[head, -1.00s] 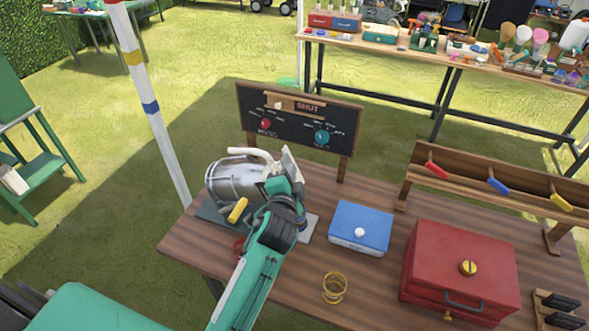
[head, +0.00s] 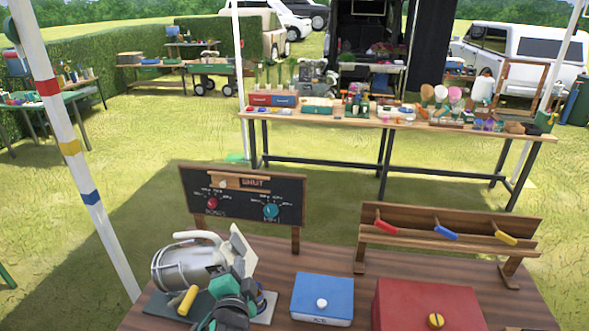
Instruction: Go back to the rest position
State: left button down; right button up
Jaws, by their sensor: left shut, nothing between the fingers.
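My left gripper (head: 240,280), dark and green, is at the bottom of the head view. It is shut and empty. It is in front of the right end of a silver metal canister (head: 185,268) with a white handle and a yellow grip (head: 187,300), and covers part of it. A pale upright plate (head: 243,250) stands just behind the gripper. I cannot tell whether the gripper touches either. My right gripper is not in view.
The wooden table (head: 340,258) holds a blue box (head: 322,292), a red box (head: 410,300) and a rack (head: 450,232) with coloured pegs. A black board (head: 240,195) with two knobs stands at its back edge. A long bench (head: 400,119) is beyond, across grass.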

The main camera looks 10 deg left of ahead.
pick_arm(q)
jog(key=s+a+f+n+g+h, duration=0.2)
jog(key=s+f+n+g, duration=0.3)
jog(key=s+f, duration=0.65)
jog(key=s+a+f+n+g+h, duration=0.1)
jog(key=s+f+n+g, duration=0.45)
jog(key=s, duration=1.15)
notch_tip(320, 180, down, 32)
jog(key=m+g+b, duration=0.1)
jog(key=m+g, duration=0.1)
jog(key=g, duration=0.2)
jog(key=s+a+f+b, duration=0.1)
jog(key=s+a+f, duration=0.2)
jog(key=s+f, duration=1.6)
jog(key=shift+a+f+g, duration=0.2)
jog(key=shift+f+g, duration=0.15)
jog(key=shift+f, duration=0.45)
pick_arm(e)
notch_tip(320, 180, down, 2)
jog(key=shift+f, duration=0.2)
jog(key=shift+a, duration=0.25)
